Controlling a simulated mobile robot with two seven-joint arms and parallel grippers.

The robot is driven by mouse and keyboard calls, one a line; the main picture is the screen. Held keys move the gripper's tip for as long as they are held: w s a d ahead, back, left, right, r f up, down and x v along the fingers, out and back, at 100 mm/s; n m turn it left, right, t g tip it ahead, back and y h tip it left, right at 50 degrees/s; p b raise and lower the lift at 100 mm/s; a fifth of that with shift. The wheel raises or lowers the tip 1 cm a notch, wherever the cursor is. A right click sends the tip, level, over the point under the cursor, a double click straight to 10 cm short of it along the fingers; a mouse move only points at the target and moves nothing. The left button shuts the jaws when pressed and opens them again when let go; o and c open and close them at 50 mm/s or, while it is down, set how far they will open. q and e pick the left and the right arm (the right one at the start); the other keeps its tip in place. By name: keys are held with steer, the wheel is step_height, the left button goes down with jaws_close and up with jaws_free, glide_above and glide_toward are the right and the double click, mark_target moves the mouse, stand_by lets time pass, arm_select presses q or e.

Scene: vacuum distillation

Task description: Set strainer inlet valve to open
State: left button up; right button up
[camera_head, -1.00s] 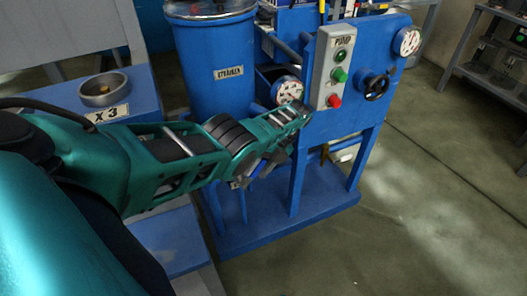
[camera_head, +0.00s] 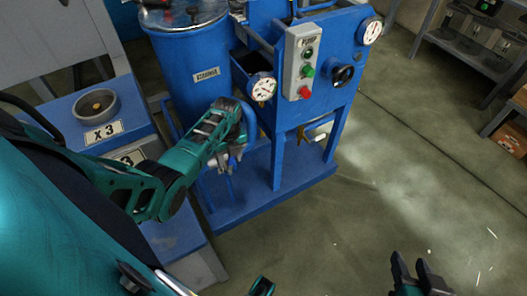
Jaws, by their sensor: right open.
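The blue strainer drum (camera_head: 188,62) stands at the upper middle with a "STRAINER" label. My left gripper (camera_head: 228,160) is low in front of the drum, beside the blue frame. Its fingers are small and partly hidden by its wrist, so I cannot tell whether they are open or hold anything. A small bright blue piece shows at its tip; I cannot tell if it is a valve handle. No valve is clearly identifiable as the strainer inlet valve. My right gripper (camera_head: 420,275) is open and empty over the floor at bottom right.
The pump box (camera_head: 302,62) has green and red buttons. A metal bowl (camera_head: 96,105) sits on a blue stand at left. Shelves (camera_head: 477,45) stand at upper right. The floor at right is clear.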

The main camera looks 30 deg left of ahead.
mark_target(228, 164)
arm_select(q)
steer(key=shift+s+a+f+t, duration=0.1)
steer(key=shift+s+t, duration=0.2)
steer(key=shift+s, duration=0.05)
step_height(228, 164, up, 8)
steer(key=p, duration=0.4)
steer(key=s+d+r+n+t+h+p, duration=0.1)
steer(key=s+d+r+n+t+p, duration=0.2)
steer(key=d+n, duration=0.7)
steer(key=s+d+r+n+t+h+p, duration=0.1)
steer(key=s+d+r+n+t+p, duration=0.2)
steer(key=s+d+r+n+t, duration=0.4)
steer(key=shift+s+d+r+n+t, duration=0.2)
steer(key=shift+s+d+n+t, duration=0.25)
steer(key=shift+d+n, duration=1.3)
steer(key=shift+a, duration=0.2)
